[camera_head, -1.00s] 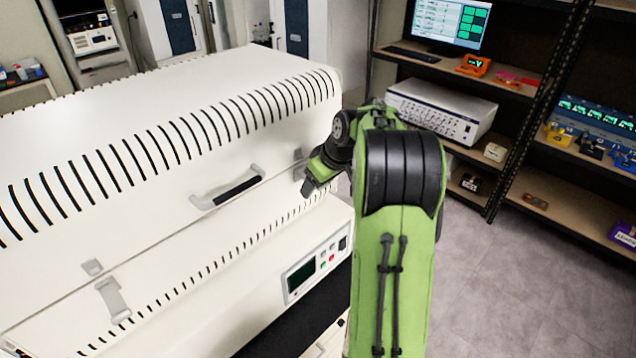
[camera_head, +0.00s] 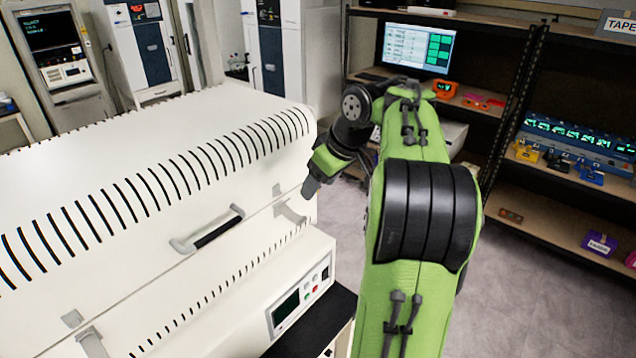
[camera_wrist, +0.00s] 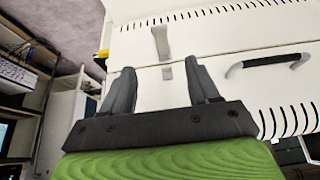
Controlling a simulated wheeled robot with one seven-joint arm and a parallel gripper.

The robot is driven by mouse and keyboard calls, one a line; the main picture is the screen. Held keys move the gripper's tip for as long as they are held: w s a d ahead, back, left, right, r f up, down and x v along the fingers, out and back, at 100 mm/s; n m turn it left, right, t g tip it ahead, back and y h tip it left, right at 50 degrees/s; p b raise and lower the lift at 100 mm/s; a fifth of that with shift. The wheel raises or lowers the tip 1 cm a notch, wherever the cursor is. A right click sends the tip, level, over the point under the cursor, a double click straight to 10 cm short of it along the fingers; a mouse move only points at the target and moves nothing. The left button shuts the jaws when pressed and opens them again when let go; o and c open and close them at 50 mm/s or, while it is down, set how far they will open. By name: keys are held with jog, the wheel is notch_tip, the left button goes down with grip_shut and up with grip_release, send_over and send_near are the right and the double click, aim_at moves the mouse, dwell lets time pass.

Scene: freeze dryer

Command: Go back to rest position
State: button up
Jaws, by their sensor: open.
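The white freeze dryer (camera_head: 150,165) fills the left of the head view, its lid down. A black-and-grey handle (camera_head: 212,229) is on its front, and a latch (camera_head: 291,213) sits near its right end. My gripper (camera_head: 312,187) is by the right end of the dryer, at the height of the latch in the picture. In the wrist view my gripper (camera_wrist: 163,88) is open, with nothing between its two dark fingers. The latch (camera_wrist: 160,43) and the handle (camera_wrist: 270,62) show beyond the fingers. I cannot tell the exact gap to the dryer.
A control panel (camera_head: 300,298) is on the dryer's lower front. Dark shelves (camera_head: 560,200) with a monitor (camera_head: 416,48) and small devices stand at the right. Tall cabinets line the back. The grey floor (camera_head: 530,300) at the lower right is clear.

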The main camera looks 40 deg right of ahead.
dwell(0.3)
jog(key=s+a+f+b, duration=0.2)
jog(key=a, duration=0.7)
jog(key=s+a+f+b, duration=0.1)
jog(key=s+a+b, duration=0.2)
jog(key=a, duration=0.6)
jog(key=s+a+f+b, duration=0.1)
jog(key=s+a+f, duration=0.2)
jog(key=s+f, duration=0.2)
jog(key=s+a+f+m+b, duration=0.1)
jog(key=s+a+f+b, duration=0.1)
jog(key=s+f, duration=0.3)
jog(key=s+a, duration=0.1)
jog(key=s, duration=0.3)
jog(key=shift+f+m+h, duration=0.2)
jog(key=shift+m+h, duration=0.1)
jog(key=shift+h, duration=0.1)
jog(key=shift+c, duration=0.3)
